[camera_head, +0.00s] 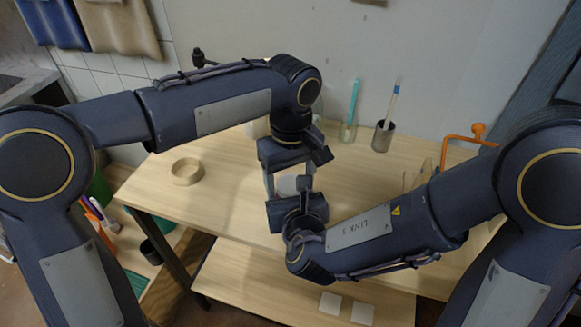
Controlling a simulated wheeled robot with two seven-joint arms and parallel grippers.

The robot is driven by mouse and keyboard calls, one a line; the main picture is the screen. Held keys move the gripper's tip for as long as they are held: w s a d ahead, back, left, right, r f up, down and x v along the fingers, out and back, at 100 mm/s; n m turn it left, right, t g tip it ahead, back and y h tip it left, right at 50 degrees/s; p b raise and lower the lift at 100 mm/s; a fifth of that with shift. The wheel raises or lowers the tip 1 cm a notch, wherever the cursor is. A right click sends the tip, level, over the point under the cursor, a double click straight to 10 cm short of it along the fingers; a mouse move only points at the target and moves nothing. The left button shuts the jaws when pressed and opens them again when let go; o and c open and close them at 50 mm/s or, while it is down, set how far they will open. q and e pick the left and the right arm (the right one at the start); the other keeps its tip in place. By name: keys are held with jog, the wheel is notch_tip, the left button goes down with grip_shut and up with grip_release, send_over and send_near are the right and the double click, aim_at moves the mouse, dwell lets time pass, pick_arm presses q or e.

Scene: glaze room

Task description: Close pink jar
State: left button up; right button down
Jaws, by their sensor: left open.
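No clearly pink jar shows. A pale, whitish thing (288,185) sits on the wooden table (225,200), between and behind the fingers of my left gripper (288,186); it is too covered to tell whether it is the jar or a lid. My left gripper points down with its fingers apart. I cannot tell whether they touch the pale thing. My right gripper (297,212) is just in front of and below it, seen from behind, its fingertips hidden. Another pale thing (257,128) is partly hidden behind my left arm.
A round wooden ring or dish (187,172) lies at the table's left. At the back stand a glass with a teal brush (347,132) and a dark cup (383,137). An orange clamp (470,138) is at the right. White squares (330,303) lie on the lower shelf.

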pick_arm(q)
jog(key=shift+c, duration=0.3)
jog(key=c, duration=1)
jog(key=shift+o, duration=0.2)
jog(key=m, duration=0.6)
jog(key=shift+m, duration=0.4)
jog(key=o, duration=1.1)
jog(key=shift+r, duration=2.25)
jog(key=shift+c, duration=0.4)
